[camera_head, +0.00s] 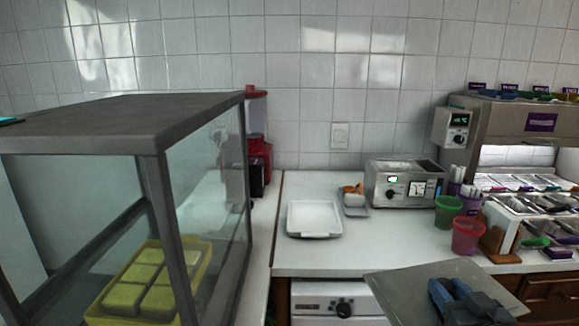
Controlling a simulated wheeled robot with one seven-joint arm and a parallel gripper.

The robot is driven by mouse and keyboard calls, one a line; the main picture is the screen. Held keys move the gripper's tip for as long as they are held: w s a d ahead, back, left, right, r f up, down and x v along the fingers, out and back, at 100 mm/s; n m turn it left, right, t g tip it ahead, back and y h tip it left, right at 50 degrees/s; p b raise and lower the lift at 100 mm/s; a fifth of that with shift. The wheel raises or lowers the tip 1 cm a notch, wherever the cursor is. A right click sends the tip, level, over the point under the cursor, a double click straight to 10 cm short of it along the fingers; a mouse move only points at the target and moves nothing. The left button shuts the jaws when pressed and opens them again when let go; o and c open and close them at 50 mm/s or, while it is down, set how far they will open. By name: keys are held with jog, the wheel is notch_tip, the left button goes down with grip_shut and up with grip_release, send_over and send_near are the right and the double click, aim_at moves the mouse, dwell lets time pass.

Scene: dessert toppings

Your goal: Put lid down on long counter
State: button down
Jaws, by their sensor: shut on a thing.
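The lid (400,291) is a flat, grey, see-through panel at the lower right of the head view. My gripper (456,292), with dark blue and black parts, is shut on the lid near its right part. The fingertips are not clearly distinguishable. The lid appears in front of the front edge of the white long counter (390,252). The counter runs along the tiled wall from the middle to the right. The lid covers part of the view of the cabinet fronts below it.
A white tray (314,234) lies on the counter's left part. A metal appliance (403,203) stands behind. Green (448,211) and pink (467,246) cups and a topping station (530,205) are at right. A glass case (150,170) fills the left. Bare counter lies right of the tray.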

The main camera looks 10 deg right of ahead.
jog(key=s+a+f+n+y, duration=0.2)
jog(key=a+f+n+y, duration=0.1)
jog(key=a+f, duration=1.5)
notch_tip(320, 180, down, 4)
jog(key=shift+s+a+r+t+y, duration=0.2)
jog(key=shift+t+y, duration=0.2)
jog(key=shift+y, duration=0.2)
